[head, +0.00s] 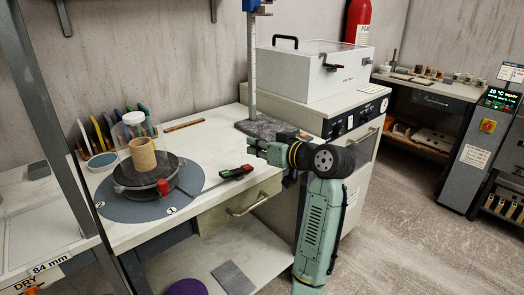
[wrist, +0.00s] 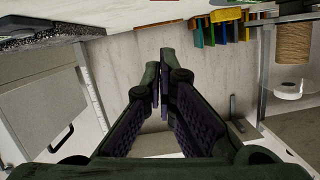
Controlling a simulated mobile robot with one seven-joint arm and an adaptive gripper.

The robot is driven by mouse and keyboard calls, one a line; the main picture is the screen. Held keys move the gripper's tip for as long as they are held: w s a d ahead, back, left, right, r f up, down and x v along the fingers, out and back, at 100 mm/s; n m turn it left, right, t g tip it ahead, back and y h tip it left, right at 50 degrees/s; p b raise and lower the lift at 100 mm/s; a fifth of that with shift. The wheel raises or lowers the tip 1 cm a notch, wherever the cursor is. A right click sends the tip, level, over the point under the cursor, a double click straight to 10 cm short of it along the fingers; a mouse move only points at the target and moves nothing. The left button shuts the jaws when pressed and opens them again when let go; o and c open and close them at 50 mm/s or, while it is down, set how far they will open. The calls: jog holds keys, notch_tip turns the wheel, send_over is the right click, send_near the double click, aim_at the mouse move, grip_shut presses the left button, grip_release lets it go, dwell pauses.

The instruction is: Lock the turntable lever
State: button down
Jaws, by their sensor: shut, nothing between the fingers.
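The round dark turntable (head: 133,176) sits on a blue-grey disc mat (head: 112,207) on the white workbench, left in the head view. A tan cylinder (head: 142,154) stands upright on it. A small red part (head: 163,187) at its front right edge looks like the lever; its exact position is too small to tell. My gripper (head: 250,147) is above the bench, well right of the turntable and apart from it. In the wrist view my gripper (wrist: 160,84) has its fingers together with nothing held. I cannot make out the turntable or lever there.
A black, red and green tool (head: 237,172) lies on the bench below my gripper. A tall post (head: 252,70) on a dark stone base and a white box (head: 305,72) are at the right.

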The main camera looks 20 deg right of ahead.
jog(key=b+v, duration=0.3)
jog(key=v, duration=0.7)
jog(key=shift+r, duration=0.2)
jog(key=shift+s+d, duration=0.1)
jog(key=shift+s, duration=0.05)
